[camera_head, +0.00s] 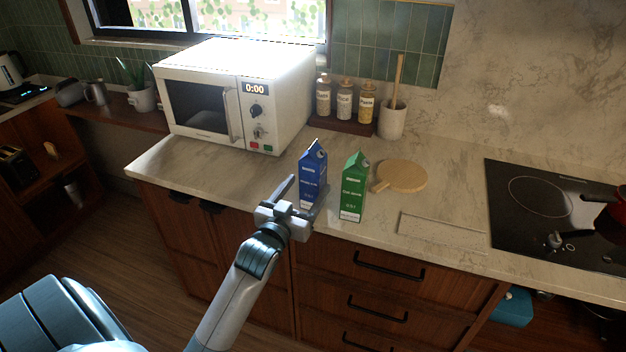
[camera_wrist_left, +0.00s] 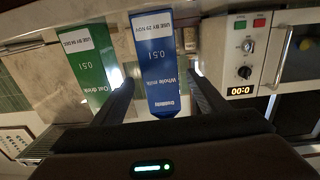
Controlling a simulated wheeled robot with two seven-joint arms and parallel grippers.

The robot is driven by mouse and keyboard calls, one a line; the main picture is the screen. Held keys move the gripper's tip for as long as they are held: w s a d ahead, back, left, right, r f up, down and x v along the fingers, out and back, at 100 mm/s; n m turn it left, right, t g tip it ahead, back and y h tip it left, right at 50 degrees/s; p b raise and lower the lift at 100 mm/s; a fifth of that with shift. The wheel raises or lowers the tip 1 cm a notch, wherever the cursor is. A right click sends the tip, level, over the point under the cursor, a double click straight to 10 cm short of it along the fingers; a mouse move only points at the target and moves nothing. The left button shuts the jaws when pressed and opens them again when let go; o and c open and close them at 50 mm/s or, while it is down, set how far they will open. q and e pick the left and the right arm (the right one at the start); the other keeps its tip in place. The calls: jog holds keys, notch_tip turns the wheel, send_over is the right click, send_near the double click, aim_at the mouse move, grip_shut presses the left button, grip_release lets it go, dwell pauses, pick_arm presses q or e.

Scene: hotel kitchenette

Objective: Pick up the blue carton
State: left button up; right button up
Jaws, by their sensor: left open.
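The blue carton (camera_head: 313,170), labelled as milk, stands upright on the marble counter near its front edge. My left gripper (camera_head: 303,193) is open just in front of it, with its fingers pointing toward the carton. In the left wrist view, which is upside down, the blue carton (camera_wrist_left: 157,60) shows between the two open fingers of my left gripper (camera_wrist_left: 162,80). I cannot tell whether either finger touches it. The lower part of the carton is partly hidden by the gripper in the head view. My right gripper is not in view.
A green carton (camera_head: 353,185) stands close to the right of the blue one; it also shows in the wrist view (camera_wrist_left: 87,62). A round wooden board (camera_head: 402,176) lies behind it. A white microwave (camera_head: 275,100) stands behind left. A black cooktop (camera_head: 540,205) is at the right.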

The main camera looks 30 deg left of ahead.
aim_at(309, 183)
pick_arm(q)
jog(key=shift+w+a+r+p, duration=0.15)
jog(key=shift+w+p, duration=0.3)
jog(key=shift+w, duration=0.15)
jog(key=w, duration=0.1)
jog(key=w+p, duration=0.1)
jog(key=shift+w+a, duration=0.3)
jog(key=shift+w, duration=0.1)
jog(key=shift+w+a, duration=0.1)
jog(key=shift+w, duration=0.45)
jog(key=shift+c, duration=0.7)
jog(key=c, duration=1.3)
